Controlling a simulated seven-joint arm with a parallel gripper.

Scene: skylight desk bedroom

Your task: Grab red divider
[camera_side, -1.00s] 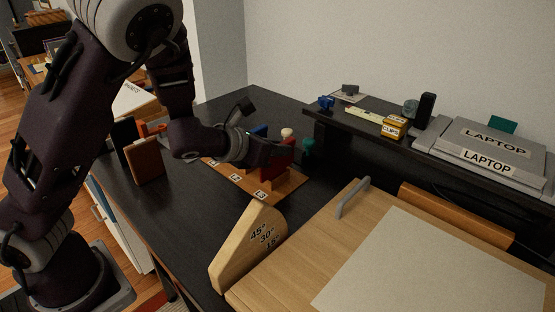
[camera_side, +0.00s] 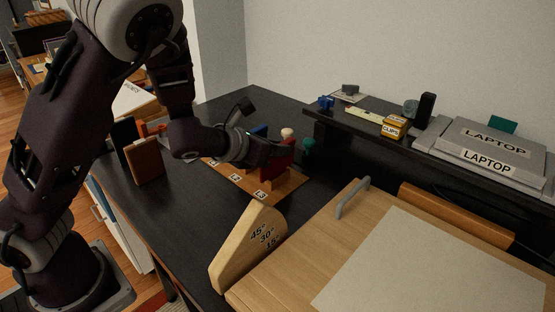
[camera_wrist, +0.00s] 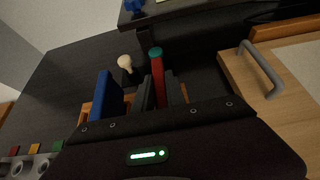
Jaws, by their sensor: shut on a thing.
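The red divider (camera_side: 276,166) stands upright on the wooden base (camera_side: 290,184) with numbered labels. It also shows in the wrist view (camera_wrist: 158,80), between the two fingers of my gripper (camera_wrist: 159,88). My gripper (camera_side: 268,152) reaches in from the left and is shut on the red divider. The fingers partly hide the divider in the side view.
A cream knob (camera_side: 287,132) and a green knob (camera_side: 309,143) stand behind the dividers. A wooden angle block (camera_side: 248,245) and a drawing board with a grey handle (camera_side: 352,197) are in front and right. A raised shelf (camera_side: 350,121) holds laptops (camera_side: 487,146).

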